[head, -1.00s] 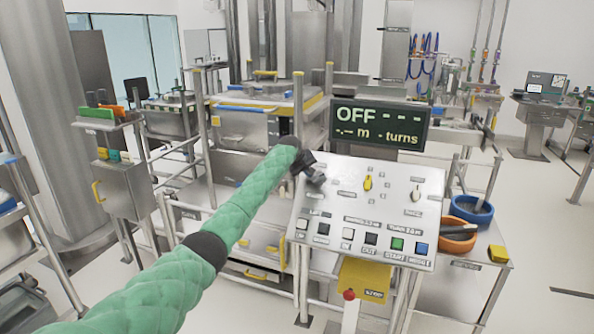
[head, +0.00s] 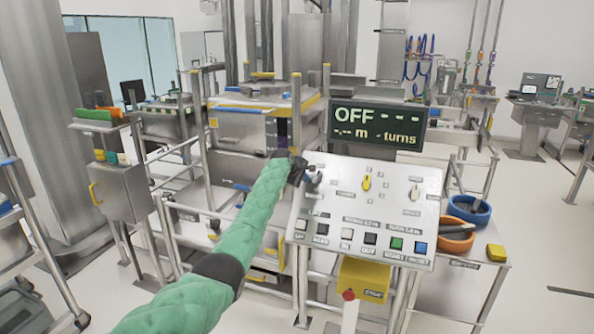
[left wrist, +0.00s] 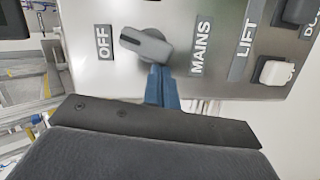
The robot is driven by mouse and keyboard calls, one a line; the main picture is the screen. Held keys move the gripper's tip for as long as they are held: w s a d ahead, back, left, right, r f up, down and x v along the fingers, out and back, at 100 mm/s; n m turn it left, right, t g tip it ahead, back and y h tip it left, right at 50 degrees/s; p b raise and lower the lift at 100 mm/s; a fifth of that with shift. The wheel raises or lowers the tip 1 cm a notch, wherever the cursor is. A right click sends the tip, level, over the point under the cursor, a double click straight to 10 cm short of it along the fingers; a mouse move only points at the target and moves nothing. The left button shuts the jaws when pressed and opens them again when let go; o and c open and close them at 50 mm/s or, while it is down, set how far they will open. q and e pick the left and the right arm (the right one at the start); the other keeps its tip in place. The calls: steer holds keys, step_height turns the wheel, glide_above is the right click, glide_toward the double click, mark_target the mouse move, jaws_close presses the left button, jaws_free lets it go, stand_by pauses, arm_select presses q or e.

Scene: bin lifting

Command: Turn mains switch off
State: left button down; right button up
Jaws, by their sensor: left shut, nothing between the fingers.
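The control panel (head: 375,195) stands tilted in front of me. In the left wrist view the mains switch (left wrist: 146,45) is a grey rotary knob on the panel, between the labels OFF (left wrist: 104,41) and MAINS (left wrist: 201,48). Its dark-marked end points toward the OFF side. My left gripper (head: 313,180) is at the panel's upper left. Its shut blue fingers (left wrist: 162,88) reach up to the knob's lower side, close to or touching it; I cannot tell which. In the head view the gripper hides most of the knob. My right gripper is not in view.
The display (head: 377,126) above the panel reads OFF. Yellow selector (head: 366,183) and several push buttons (head: 370,239) share the panel. A red emergency knob (head: 349,295) is below.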

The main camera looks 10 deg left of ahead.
arm_select(q)
steer(key=shift+d+n, duration=0.25)
steer(key=shift+n, duration=0.05)
steer(key=shift+s+a, duration=0.1)
steer(key=shift+a, duration=0.2)
steer(key=shift+d, duration=0.1)
steer(key=shift+d+r, duration=0.1)
steer(key=shift+d, duration=0.1)
steer(key=shift+d+r, duration=0.1)
steer(key=shift+d, duration=0.25)
steer(key=shift+r, duration=0.1)
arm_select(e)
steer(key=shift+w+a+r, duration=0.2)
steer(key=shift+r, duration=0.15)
